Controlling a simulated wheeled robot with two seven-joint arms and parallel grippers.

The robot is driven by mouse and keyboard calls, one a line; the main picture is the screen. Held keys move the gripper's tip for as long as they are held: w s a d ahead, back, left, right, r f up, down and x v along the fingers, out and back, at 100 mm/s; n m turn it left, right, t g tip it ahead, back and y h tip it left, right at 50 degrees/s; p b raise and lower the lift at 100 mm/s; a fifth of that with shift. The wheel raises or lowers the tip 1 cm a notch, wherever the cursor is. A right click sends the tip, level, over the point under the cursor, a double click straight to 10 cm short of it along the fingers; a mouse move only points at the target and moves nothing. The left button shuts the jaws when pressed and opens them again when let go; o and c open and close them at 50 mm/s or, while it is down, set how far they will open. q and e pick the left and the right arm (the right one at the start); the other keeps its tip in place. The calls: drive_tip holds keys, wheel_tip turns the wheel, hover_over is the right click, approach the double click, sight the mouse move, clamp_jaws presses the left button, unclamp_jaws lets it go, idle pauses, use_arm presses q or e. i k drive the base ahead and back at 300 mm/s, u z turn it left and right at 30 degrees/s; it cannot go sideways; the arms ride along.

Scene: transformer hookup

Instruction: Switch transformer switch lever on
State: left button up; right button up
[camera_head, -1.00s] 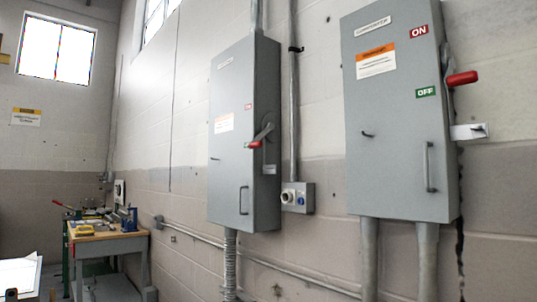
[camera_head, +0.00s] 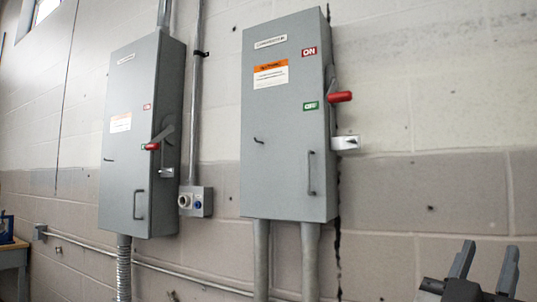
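Two grey switch boxes hang on the wall, and their name labels are too blurred to read surely. The right box (camera_head: 285,150) has a red-handled lever (camera_head: 341,97) on its right side, about level with the green OFF label (camera_head: 311,105) and below the red ON label (camera_head: 309,51). The left box (camera_head: 140,80) has a lever with a red grip (camera_head: 152,146) pointing down and left, below its small red label (camera_head: 147,106).
A small outlet box (camera_head: 195,201) sits between the two boxes. Conduits (camera_head: 311,262) run down below them, and a pipe (camera_head: 180,272) runs low along the wall. A bench edge (camera_head: 14,258) shows at far left. The wall at right is bare.

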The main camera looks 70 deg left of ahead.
sight(153, 145)
drive_tip(key=z, duration=1.35)
drive_tip(key=k, duration=2.1)
drive_tip(key=u, duration=2.25)
